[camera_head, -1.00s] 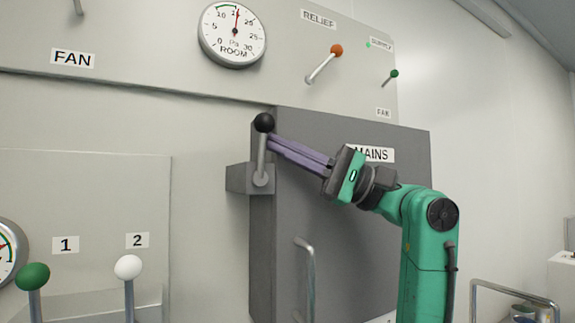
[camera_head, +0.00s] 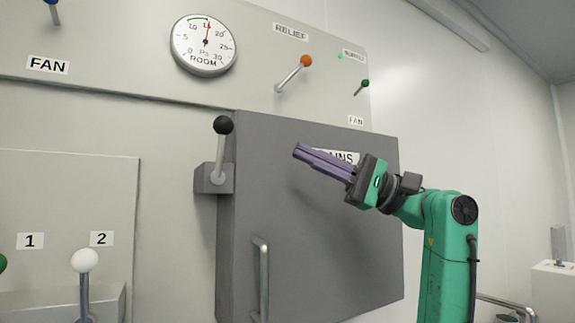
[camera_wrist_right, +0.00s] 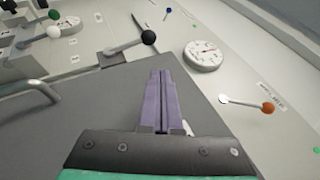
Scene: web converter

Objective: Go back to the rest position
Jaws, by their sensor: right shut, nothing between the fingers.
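My right gripper (camera_head: 298,150) is shut and empty, its purple fingers pressed together. In the head view it is in front of the grey MAINS box (camera_head: 310,220), to the right of the black-knobbed lever (camera_head: 222,126) and apart from it. The lever points up from its bracket on the box's left side. In the right wrist view the shut fingers (camera_wrist_right: 158,75) point toward the wall, with the black knob (camera_wrist_right: 148,37) ahead and to the left. My left gripper is not in view.
A bar handle (camera_head: 263,280) sticks out of the box front. A ROOM gauge (camera_head: 204,45), an orange-knobbed RELIEF lever (camera_head: 306,62) and a green-knobbed lever (camera_head: 365,83) are on the panel above. A white-knobbed lever (camera_head: 85,261) stands at the lower left.

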